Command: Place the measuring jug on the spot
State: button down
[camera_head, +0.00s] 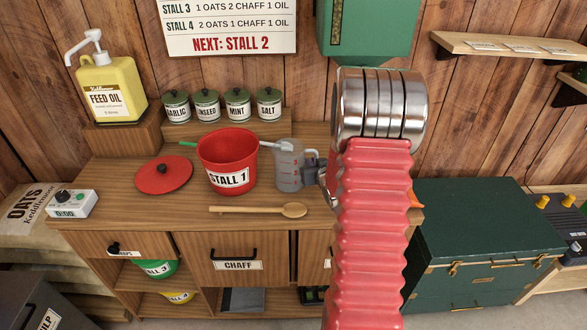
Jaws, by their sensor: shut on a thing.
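The measuring jug (288,168) is a translucent grey jug with red marks, upright at the right of the red bucket, over the wooden counter. My gripper (313,167) is at its right side, shut on the jug. My red and silver arm hides most of the gripper. I cannot tell whether the jug's base touches the counter. No marked spot can be made out; the counter behind my arm is hidden.
A red STALL 1 bucket (227,160) stands left of the jug, with a wooden spoon (262,210) in front and a red lid (164,175) at left. Several labelled jars (207,106) and a yellow feed oil bottle (108,92) stand behind. A green chest (480,235) stands right.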

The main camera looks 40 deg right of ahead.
jog(key=shift+r, duration=0.15)
notch_tip(320, 180, up, 10)
dwell(0.8)
dwell(0.9)
